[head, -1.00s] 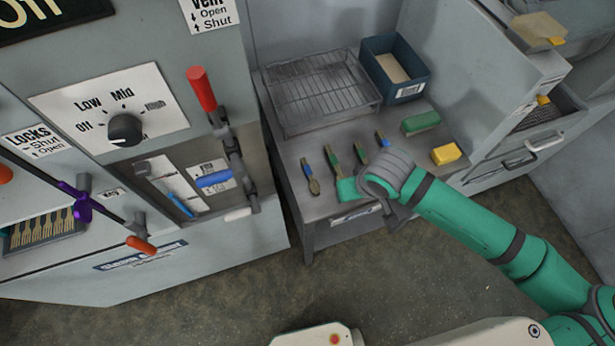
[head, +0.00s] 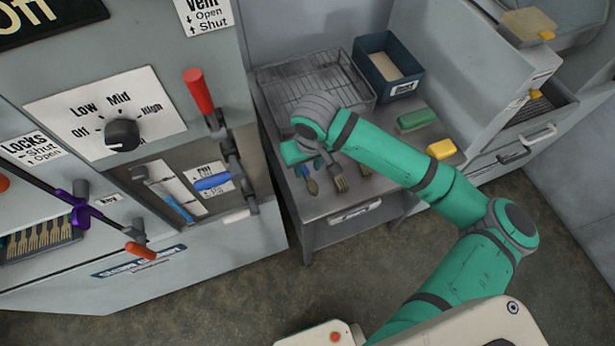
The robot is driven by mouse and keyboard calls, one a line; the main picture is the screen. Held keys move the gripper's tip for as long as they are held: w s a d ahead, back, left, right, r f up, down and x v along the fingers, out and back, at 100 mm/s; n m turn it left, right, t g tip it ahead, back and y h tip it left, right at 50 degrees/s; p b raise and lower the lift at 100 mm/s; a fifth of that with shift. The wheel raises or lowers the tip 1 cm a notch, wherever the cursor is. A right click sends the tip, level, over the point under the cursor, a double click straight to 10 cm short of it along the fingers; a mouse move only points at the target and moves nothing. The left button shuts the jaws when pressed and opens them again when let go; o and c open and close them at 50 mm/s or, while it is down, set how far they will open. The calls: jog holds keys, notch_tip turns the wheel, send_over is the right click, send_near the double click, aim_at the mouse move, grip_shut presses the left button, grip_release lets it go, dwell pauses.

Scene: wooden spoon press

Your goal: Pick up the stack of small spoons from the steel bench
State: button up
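I cannot tell which is the stack of small spoons. The green end of my arm (head: 297,152) is over the left end of the row.
A wire rack tray (head: 285,84) and a blue bin (head: 407,88) stand at the back of the bench. A green brush-like block (head: 416,120) and a yellow block (head: 441,149) lie at right. The machine with levers (head: 200,92) stands close on the left.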

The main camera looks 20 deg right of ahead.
aim_at(308, 175)
jog(key=shift+w+d+f, duration=0.1)
jog(key=shift+w+f, duration=0.05)
jog(key=shift+f, duration=0.75)
jog(key=shift+w+d+f, duration=0.1)
jog(key=shift+w+f, duration=0.05)
jog(key=shift+f, duration=0.8)
jog(key=shift+w+d+f, duration=0.1)
jog(key=shift+w+f, duration=0.05)
jog(key=shift+f, duration=0.75)
grip_shut()
